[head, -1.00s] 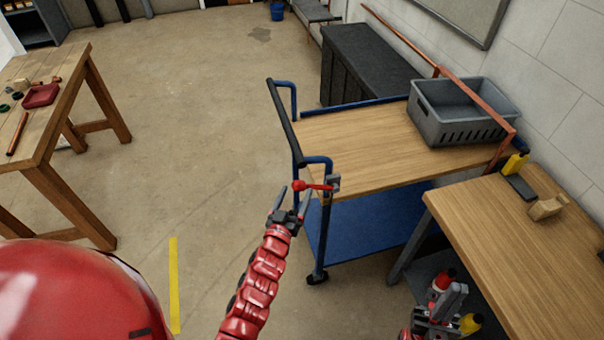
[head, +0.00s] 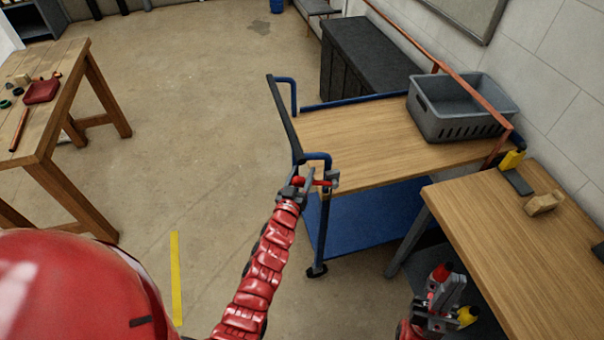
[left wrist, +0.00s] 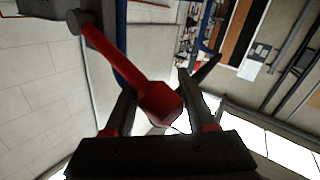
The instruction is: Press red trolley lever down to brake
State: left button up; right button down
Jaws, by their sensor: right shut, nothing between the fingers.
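The red lever (head: 322,183) sticks out from a grey bracket on the near corner post of the blue trolley (head: 317,225), just below the handle. It lies about level in the head view. My left gripper (head: 308,179) is at the lever's free end. In the left wrist view the lever's red knob (left wrist: 160,103) sits between the two fingers of my left gripper (left wrist: 157,88), which are spread either side of it. I see no firm grip on the knob. My right gripper (head: 450,285) is shut and empty, low beside the right-hand bench.
A grey crate (head: 455,125) stands on the trolley's wooden top. The bench (head: 500,240) at right holds a yellow-topped bottle (head: 512,160) and a wooden block (head: 544,202). A wooden table (head: 50,130) stands at left. The floor between is clear.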

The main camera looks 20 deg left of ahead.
pick_arm(q)
grip_shut()
jog(key=shift+f, duration=0.1)
notch_tip(320, 180, down, 9)
jog(key=n+t+y+b, duration=0.4)
jog(key=n+b, duration=0.7)
jog(key=b, duration=0.9)
jog(key=shift+s+a+f, duration=0.15)
jog(key=shift+f, duration=0.05)
